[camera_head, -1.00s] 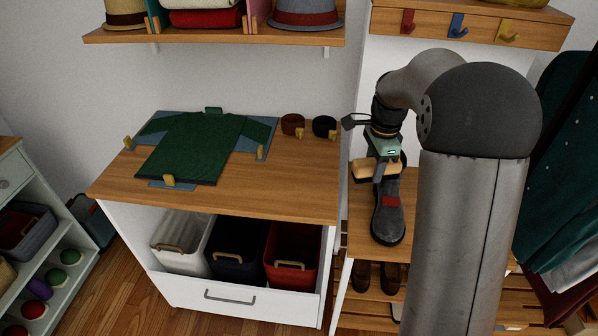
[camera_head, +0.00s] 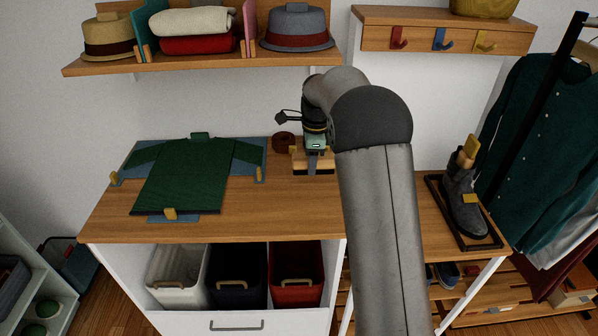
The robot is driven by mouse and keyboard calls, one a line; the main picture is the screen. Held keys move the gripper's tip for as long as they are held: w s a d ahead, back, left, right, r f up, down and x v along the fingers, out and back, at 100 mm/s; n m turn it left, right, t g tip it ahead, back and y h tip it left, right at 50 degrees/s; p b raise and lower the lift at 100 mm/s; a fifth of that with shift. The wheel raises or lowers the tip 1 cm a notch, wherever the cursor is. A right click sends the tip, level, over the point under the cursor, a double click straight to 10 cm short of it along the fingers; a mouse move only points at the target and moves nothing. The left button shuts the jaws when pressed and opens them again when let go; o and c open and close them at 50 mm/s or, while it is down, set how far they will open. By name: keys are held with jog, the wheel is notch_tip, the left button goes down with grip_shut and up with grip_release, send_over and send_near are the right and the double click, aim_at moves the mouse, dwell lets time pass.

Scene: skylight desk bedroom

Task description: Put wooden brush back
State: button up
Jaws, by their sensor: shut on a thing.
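The wooden brush (camera_head: 301,166) is a tan block with a dark underside. My gripper (camera_head: 313,166) is shut on it, at the back right end of the wooden desk top (camera_head: 250,215). I cannot tell whether the brush touches the desk top or hangs just above it. The gripper and wrist cover part of the brush and whatever is behind it.
A dark coiled belt (camera_head: 283,142) lies close behind-left of the brush. A green shirt (camera_head: 185,180) covers a blue board on the left. A grey boot (camera_head: 463,200) stands in a dark tray on the right bench. The shelf (camera_head: 200,60) with hats overhangs behind. The front desk area is clear.

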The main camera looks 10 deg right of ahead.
jog(key=p, duration=0.2)
send_over(300, 184)
jog(key=f, duration=0.6)
jog(key=shift+s, duration=0.2)
jog(key=shift+w+f, duration=0.1)
jog(key=shift+f, duration=1.5)
jog(key=shift+f, duration=0.2)
jog(key=o, duration=1.1)
jog(key=shift+r, duration=0.15)
